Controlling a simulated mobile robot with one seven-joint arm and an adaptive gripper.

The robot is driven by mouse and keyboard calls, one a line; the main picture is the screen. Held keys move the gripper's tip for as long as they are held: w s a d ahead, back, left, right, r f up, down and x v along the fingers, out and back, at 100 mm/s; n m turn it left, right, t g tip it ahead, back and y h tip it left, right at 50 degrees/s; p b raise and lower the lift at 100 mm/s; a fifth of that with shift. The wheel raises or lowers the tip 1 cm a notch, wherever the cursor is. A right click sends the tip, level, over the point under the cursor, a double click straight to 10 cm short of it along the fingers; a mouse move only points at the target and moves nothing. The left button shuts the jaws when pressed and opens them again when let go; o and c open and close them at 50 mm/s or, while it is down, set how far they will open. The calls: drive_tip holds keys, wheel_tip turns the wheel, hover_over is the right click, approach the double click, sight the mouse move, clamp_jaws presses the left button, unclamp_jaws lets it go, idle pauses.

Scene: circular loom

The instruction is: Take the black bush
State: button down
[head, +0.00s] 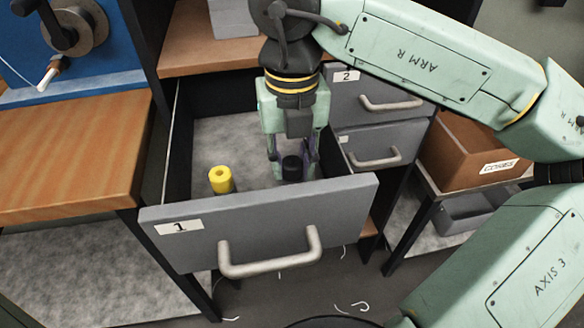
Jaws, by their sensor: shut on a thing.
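The black bush (292,168) is a short dark cylinder inside the open drawer labelled 1 (330,212). My gripper (292,160) reaches down into the drawer, and its fingers are shut on the black bush, one on each side. Whether the bush still touches the drawer floor cannot be told. A yellow bush (221,180) with a hole in its top stands to the left in the same drawer, apart from my gripper.
The grey drawer front with its handle (270,262) stands nearest. A drawer labelled 2 (388,92) is shut at the right. A brown box labelled CORES (465,150) stands on a side stand. A wooden bench (70,150) and a blue machine (100,60) are at the left.

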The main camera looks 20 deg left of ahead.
sight(292, 161)
drive_tip(key=shift+r, duration=0.15)
drive_tip(key=shift+r, duration=0.45)
drive_tip(key=shift+r+p, duration=1.15)
drive_tip(key=shift+r, duration=0.55)
